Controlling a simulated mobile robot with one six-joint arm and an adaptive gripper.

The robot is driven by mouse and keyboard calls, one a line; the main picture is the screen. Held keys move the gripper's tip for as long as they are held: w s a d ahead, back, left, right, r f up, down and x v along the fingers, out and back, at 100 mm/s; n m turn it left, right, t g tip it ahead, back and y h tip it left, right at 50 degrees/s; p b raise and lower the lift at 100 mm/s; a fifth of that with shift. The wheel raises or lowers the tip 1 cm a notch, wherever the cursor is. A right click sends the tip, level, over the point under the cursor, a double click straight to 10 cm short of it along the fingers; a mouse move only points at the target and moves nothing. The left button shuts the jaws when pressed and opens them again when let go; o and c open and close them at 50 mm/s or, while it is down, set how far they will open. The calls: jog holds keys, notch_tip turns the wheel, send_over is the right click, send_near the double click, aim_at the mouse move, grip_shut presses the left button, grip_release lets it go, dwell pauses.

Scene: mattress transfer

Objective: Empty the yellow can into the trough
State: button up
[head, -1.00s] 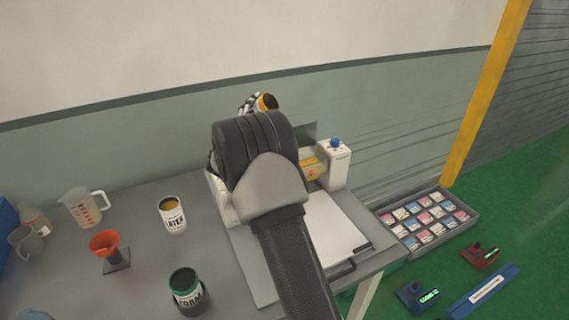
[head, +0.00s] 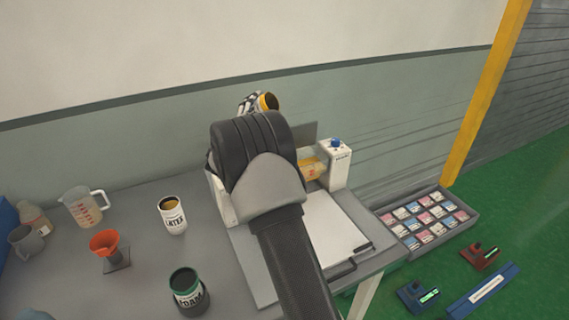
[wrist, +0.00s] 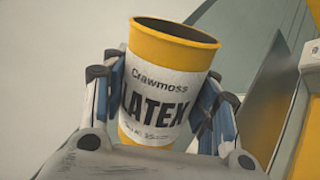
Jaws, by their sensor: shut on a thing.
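My gripper (wrist: 160,105) is shut around the sides of a yellow can (wrist: 170,45) with a white "Crawmoss LATEX" label. I cannot make out the trough or any pouring stream.
Another LATEX can (head: 173,219) and a green FOAM can (head: 188,296) stand left of my arm. A white board (head: 327,228) lies at the right.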

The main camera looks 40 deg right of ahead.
jog(key=shift+f+m+h+b, duration=0.15)
jog(key=shift+m+h+b, duration=0.15)
jog(key=shift+m, duration=0.5)
jog(key=shift+s+r+m+g, duration=0.15)
jog(key=shift+r+m+g, duration=0.25)
jog(key=shift+m, duration=0.7)
jog(key=shift+s+d+f+m+g+h+b, duration=0.2)
jog(key=shift+s+m+b, duration=0.25)
jog(key=shift+b, duration=0.65)
jog(key=shift+s+d+f+m+g+h+b, duration=0.15)
jog(key=shift+m+b, duration=0.4)
jog(key=shift+b, duration=0.55)
jog(key=shift+s+m+b, duration=0.15)
jog(key=shift+m+b, duration=0.35)
jog(key=shift+b, duration=0.5)
jog(key=shift+s+d+f+m+g, duration=0.1)
jog(key=shift+f+m+g, duration=0.15)
jog(key=shift+m, duration=0.35)
jog(key=shift+s+d+r+m+h, duration=0.1)
jog(key=shift+s+r+m+h, duration=0.2)
jog(key=shift+m, duration=0.4)
dwell(0.6)
